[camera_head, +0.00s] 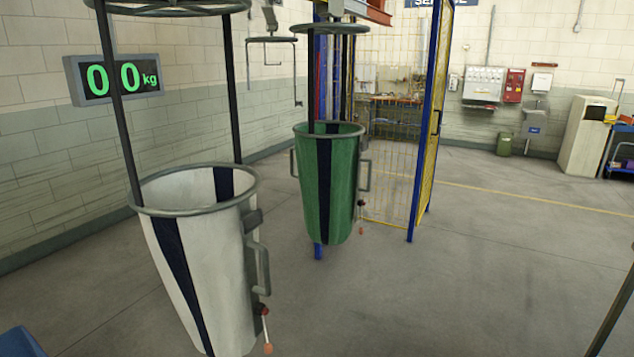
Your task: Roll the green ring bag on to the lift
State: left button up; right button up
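The green ring bag (345,185) hangs upright near the middle of the view. It is a tall tapered bag with a dark stripe, a grey rim ring and a grey handle on each side. Dark straps run up from it to a round ring (328,29) overhead. A small red-tipped lever (361,218) is at its lower right. Behind it stands a blue-posted frame with yellow mesh (395,150); I cannot tell whether this is the lift. Neither of my grippers is in view.
A white ring bag (205,265) with dark stripes hangs in the left foreground, apart from the green one. An empty hanger (272,42) hangs behind. The floor (480,270) to the right is clear.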

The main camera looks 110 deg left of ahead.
aim_at(328, 153)
jog(key=u, duration=3.65)
jog(key=i+l+u, duration=0.15)
jog(key=u, duration=0.2)
jog(key=i+l+u, duration=0.2)
jog(key=u, duration=0.2)
jog(key=i+l+u, duration=0.1)
jog(key=l+u, duration=0.25)
jog(key=i+l+u, duration=0.15)
jog(key=l, duration=0.3)
jog(key=i+l+u, duration=0.15)
jog(key=l, duration=0.35)
jog(key=i+l+u, duration=0.15)
jog(key=l, duration=0.35)
jog(key=l+u, duration=0.2)
jog(key=l, duration=0.3)
jog(key=i+l, duration=0.1)
jog(key=l, duration=0.6)
jog(key=i+l, duration=0.1)
jog(key=l, duration=0.65)
jog(key=i+l, duration=0.1)
jog(key=l, duration=0.6)
